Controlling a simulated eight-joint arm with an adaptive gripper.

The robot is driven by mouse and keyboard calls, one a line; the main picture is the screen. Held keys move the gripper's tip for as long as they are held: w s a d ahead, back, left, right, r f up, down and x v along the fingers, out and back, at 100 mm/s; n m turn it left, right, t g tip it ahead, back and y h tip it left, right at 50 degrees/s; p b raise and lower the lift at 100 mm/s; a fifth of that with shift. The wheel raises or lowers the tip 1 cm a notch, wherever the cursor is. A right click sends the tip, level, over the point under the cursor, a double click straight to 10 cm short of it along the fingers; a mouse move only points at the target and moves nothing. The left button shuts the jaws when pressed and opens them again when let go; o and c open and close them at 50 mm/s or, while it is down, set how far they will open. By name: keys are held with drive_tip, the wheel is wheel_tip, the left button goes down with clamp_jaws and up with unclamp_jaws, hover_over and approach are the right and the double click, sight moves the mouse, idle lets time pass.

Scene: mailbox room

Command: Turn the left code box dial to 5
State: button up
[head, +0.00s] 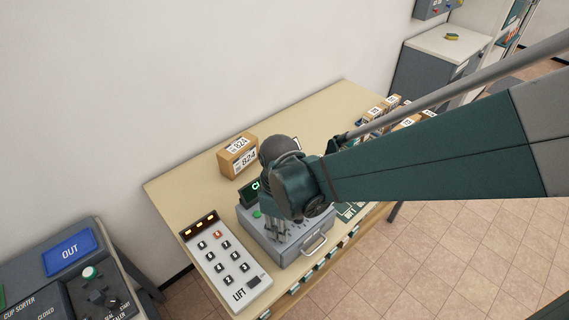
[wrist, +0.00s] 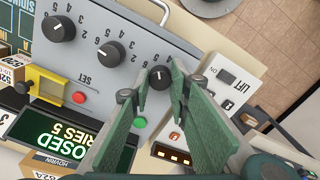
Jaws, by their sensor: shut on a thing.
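The grey code box (head: 290,256) stands on the table. The wrist view shows its panel (wrist: 130,25) with three black dials in a slanting row. The left dial (wrist: 160,76), nearest the LIFT panel, sits between the green fingers of my gripper (wrist: 161,82), which is shut on it. The number its pointer marks cannot be read surely. The middle dial (wrist: 110,52) and right dial (wrist: 58,28) stand free. In the head view my gripper (head: 277,230) points down over the box and hides the dials. The green display (wrist: 65,135) shows partly cut-off text, "OSED" and "RIES 5".
The LIFT button panel (head: 225,262) lies close beside the box. A red button (wrist: 79,97) and a green button (wrist: 140,122) are near the dials. A carton marked 824 (head: 238,157) stands behind; more small cartons (head: 384,108) stand at the table's right.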

drive_tip(key=shift+n, duration=0.3)
drive_tip(key=o, duration=0.9)
wheel_tip(320, 180, up, 12)
idle(0.9)
drive_tip(key=shift+d, duration=0.1)
idle(0.5)
drive_tip(key=s+d+r+m+t, duration=0.1)
drive_tip(key=d+r+m+t, duration=0.1)
drive_tip(key=d+m, duration=0.5)
drive_tip(key=s+d+r+m+t+b, duration=0.1)
drive_tip(key=d+r+m+t, duration=0.2)
drive_tip(key=d, duration=1.5)
drive_tip(key=m+t, duration=0.2)
drive_tip(key=m, duration=0.3)
drive_tip(key=shift+s+d, duration=0.2)
drive_tip(key=shift+d, duration=0.05)
